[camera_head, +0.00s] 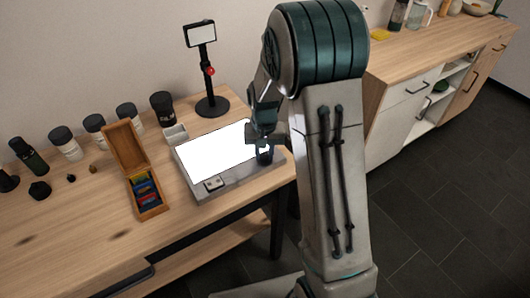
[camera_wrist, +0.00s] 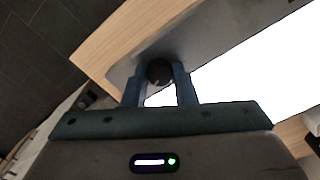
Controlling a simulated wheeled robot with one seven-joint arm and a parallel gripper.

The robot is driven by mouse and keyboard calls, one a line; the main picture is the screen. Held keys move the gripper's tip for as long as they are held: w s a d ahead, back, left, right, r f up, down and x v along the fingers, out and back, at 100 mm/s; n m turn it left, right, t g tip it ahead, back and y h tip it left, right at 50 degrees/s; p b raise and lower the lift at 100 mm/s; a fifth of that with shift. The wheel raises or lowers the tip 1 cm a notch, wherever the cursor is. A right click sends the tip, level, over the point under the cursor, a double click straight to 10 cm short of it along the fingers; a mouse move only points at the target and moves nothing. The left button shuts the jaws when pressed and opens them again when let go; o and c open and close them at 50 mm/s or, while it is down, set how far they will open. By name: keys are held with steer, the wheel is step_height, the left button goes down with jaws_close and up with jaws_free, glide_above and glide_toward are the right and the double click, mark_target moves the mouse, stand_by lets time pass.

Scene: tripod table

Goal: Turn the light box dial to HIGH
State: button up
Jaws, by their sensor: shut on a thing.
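The light box (camera_head: 236,178) lies on the wooden table with its white panel glowing brightly. In the wrist view its grey casing (camera_wrist: 205,32) and lit panel show beyond my fingers. The dial (camera_wrist: 159,71) is a dark round knob at the light box's near right corner. My gripper (camera_wrist: 160,82) is shut on the dial, one finger on each side of it. In the head view my gripper (camera_head: 265,150) comes down over that corner and mostly hides the dial. Any dial markings and its setting are too small to read.
An open wooden box (camera_head: 150,212) with coloured items stands left of the light box. A black stand with a small screen (camera_head: 201,34) is behind it. Several dark-lidded jars (camera_head: 66,143) line the table's back. The table's right edge is close to my gripper.

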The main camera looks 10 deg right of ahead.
mark_target(264, 155)
steer(key=shift+w+r+m, duration=0.1)
steer(key=shift+w+m, duration=0.1)
steer(key=shift+m, duration=0.4)
steer(key=o, duration=1)
steer(key=shift+s, duration=0.1)
step_height(264, 155, up, 14)
steer(key=s+r+n+t+p, duration=0.1)
steer(key=s, duration=0.9)
steer(key=s+r+n+t+p, duration=0.1)
steer(key=s+r+n, duration=0.1)
steer(key=s, duration=0.9)
steer(key=shift+s+d+n+t, duration=0.25)
steer(key=shift+d+n+t, duration=0.05)
steer(key=shift+t, duration=0.1)
